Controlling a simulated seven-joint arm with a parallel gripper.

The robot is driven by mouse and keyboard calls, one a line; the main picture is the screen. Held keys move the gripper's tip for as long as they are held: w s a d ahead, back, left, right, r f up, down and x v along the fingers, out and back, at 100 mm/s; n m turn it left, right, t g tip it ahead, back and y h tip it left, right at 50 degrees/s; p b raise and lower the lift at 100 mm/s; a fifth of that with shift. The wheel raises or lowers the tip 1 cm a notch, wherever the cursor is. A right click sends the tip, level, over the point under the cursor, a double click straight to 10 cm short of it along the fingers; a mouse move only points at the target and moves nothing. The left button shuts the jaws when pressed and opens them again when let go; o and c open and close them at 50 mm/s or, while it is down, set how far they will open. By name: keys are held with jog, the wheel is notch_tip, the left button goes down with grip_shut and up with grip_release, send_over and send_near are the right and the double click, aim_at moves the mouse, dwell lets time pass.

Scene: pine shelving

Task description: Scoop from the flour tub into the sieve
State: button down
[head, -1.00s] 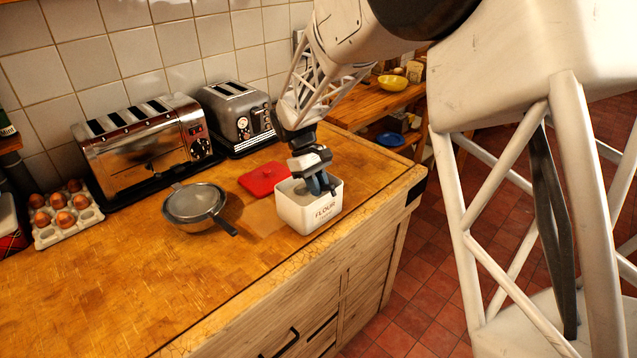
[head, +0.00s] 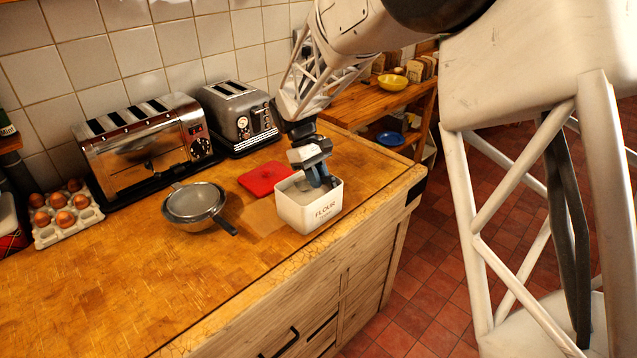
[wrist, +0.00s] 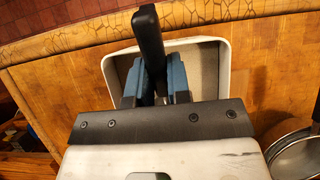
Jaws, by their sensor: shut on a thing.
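The white flour tub (head: 310,212) stands open near the front edge of the worktop, and its rim shows in the wrist view (wrist: 225,58). My gripper (head: 318,180) is at the tub's mouth, pointing down into it. In the wrist view my gripper (wrist: 153,88) has its blue fingers shut on a black handle (wrist: 149,38), seemingly a scoop's. The scoop's far end is hidden.
A red lid (head: 264,178) lies flat behind the tub. Two toasters (head: 150,150) (head: 238,115) stand along the tiled wall. An egg tray (head: 66,213) is at the far left. The worktop's front left is clear.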

jog(key=shift+r, duration=3.35)
jog(key=shift+a, duration=0.1)
jog(key=s+a+f+t+y, duration=0.1)
jog(key=s+a, duration=0.1)
jog(key=a, duration=0.8)
jog(key=s+a+f+t+y, duration=0.1)
jog(key=s+a+f, duration=0.1)
jog(key=a, duration=0.8)
jog(key=s+a+f+t+y, duration=0.2)
jog(key=s+a, duration=0.2)
jog(key=a, duration=0.6)
jog(key=shift+s+a, duration=0.1)
jog(key=shift+s, duration=0.1)
jog(key=shift+f+y, duration=0.1)
jog(key=shift+y, duration=0.3)
jog(key=shift+w+f+g+y, duration=0.1)
jog(key=shift+f+g+y, duration=0.25)
jog(key=shift+g+y, duration=0.55)
jog(key=shift+w+f+g+y, duration=0.1)
jog(key=shift+f+g+y, duration=0.25)
jog(key=shift+g+y, duration=0.55)
jog(key=shift+d+g, duration=0.2)
jog(key=shift+g, duration=0.1)
